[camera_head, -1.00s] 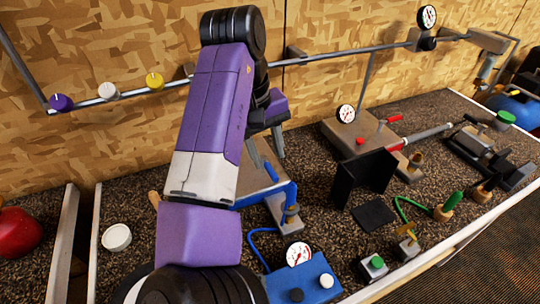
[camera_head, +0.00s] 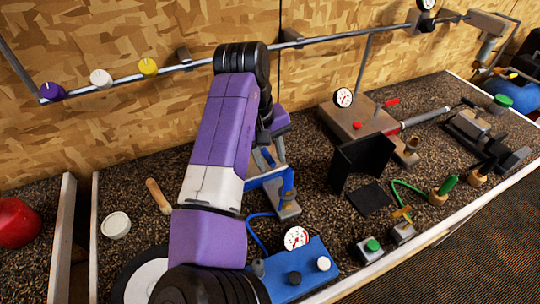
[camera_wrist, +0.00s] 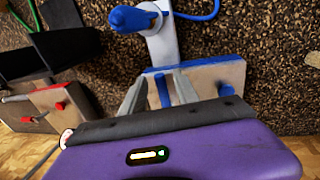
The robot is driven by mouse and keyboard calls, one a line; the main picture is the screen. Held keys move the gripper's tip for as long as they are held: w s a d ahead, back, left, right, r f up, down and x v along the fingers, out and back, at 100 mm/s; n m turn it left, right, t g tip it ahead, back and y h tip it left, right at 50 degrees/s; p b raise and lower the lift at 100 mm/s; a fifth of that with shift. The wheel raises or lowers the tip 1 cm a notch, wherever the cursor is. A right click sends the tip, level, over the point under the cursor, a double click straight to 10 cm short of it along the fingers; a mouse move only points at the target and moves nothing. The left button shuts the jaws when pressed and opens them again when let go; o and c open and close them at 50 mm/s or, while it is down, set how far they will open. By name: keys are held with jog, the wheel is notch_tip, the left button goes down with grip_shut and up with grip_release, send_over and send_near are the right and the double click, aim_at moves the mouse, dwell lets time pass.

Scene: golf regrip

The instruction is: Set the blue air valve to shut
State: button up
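The blue air valve's lever (camera_wrist: 162,91) stands up from a pale block (camera_wrist: 222,76) in the wrist view. In the head view the lever (camera_head: 268,157) is mostly hidden behind my arm. My gripper (camera_wrist: 160,80) is open, with one finger on each side of the lever. It also shows in the head view (camera_head: 267,156), low over the block. A gap shows between the fingers and the lever; whether either touches it, I cannot tell. A blue nozzle-like piece (camera_wrist: 134,19) stands beyond the block on a grey arm, and also shows in the head view (camera_head: 288,183).
A similar station with a red lever (camera_head: 387,103) and gauge (camera_head: 343,97) stands to the right. A black angled panel (camera_head: 362,160) stands between. A blue box with gauge and knobs (camera_head: 300,272) lies in front. A grey pipe (camera_head: 200,66) runs along the wall behind.

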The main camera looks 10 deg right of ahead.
grip_shut()
dwell(1.3)
